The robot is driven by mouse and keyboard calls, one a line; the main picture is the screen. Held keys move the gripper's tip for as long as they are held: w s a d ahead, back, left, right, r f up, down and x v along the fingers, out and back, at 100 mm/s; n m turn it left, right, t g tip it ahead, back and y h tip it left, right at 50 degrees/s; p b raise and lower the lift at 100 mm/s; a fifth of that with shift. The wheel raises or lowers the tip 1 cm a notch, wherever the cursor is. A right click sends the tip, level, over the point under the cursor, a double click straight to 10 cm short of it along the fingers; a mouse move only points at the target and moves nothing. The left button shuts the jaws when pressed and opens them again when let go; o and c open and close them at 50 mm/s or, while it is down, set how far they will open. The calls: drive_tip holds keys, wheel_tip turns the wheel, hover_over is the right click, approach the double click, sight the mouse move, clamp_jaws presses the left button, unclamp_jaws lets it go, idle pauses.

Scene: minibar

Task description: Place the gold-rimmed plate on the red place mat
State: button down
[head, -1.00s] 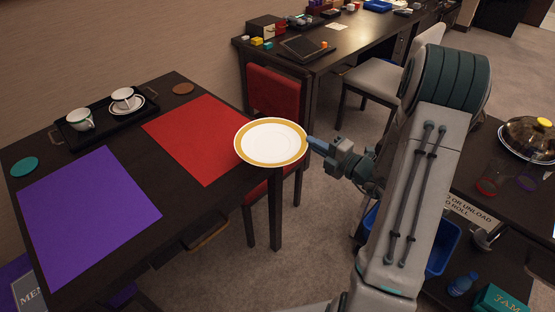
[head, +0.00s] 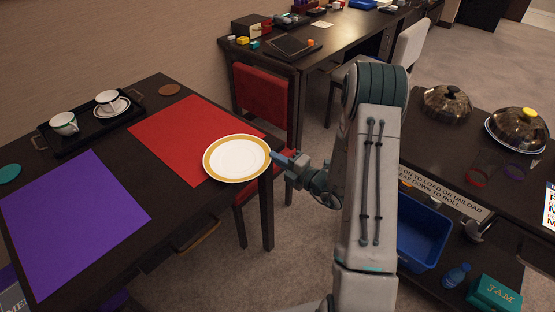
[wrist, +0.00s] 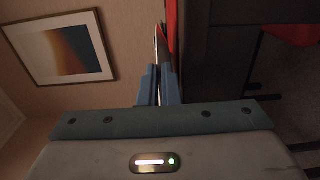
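The gold-rimmed plate (head: 237,158) is white with a broad gold band. In the head view it overlaps the right corner of the red place mat (head: 185,136); I cannot tell whether it touches the mat. My gripper (head: 283,158) is shut on the plate's right rim. In the wrist view the plate (wrist: 157,45) shows edge-on as a thin line between the blue fingers of my gripper (wrist: 157,84). A strip of red beside it in that view is probably the mat.
The dark table also holds a purple mat (head: 75,222), a black tray (head: 92,125) with two cups, a brown coaster (head: 169,90) and a teal coaster (head: 9,174). A red chair (head: 264,105) stands behind the table's right end.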

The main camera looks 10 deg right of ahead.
drive_tip(key=shift+f, duration=0.3)
drive_tip(key=c, duration=1.6)
unclamp_jaws()
drive_tip(key=shift+c, duration=0.2)
